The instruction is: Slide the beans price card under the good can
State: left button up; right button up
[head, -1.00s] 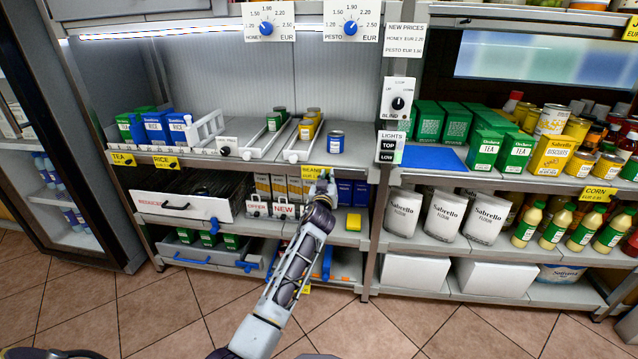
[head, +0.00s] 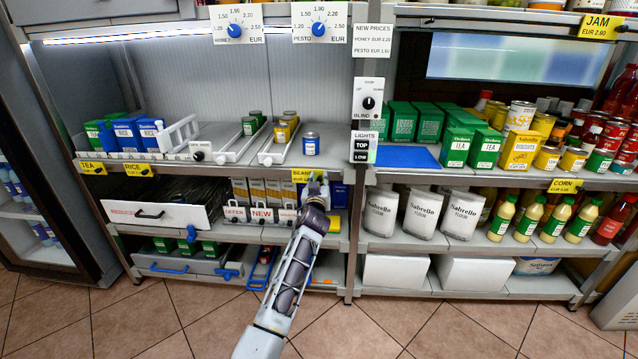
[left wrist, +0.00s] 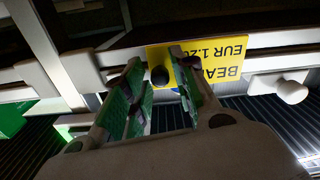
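The yellow beans price card (head: 300,174) sits on the front edge of the middle shelf, partly hidden by my left gripper (head: 318,184). My right gripper is not in view.
Left of the blue can are white trays (head: 280,153) with yellow and green cans. Rice boxes (head: 128,134) stand farther left. White knobs (left wrist: 292,91) stick out along the rail. Below are an open drawer (head: 150,212) and OFFER and NEW tags (head: 262,215).

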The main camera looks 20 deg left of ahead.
pick_arm(q)
jog(key=shift+o, duration=0.6)
notch_tip(320, 180, up, 10)
dwell(0.5)
dwell(0.4)
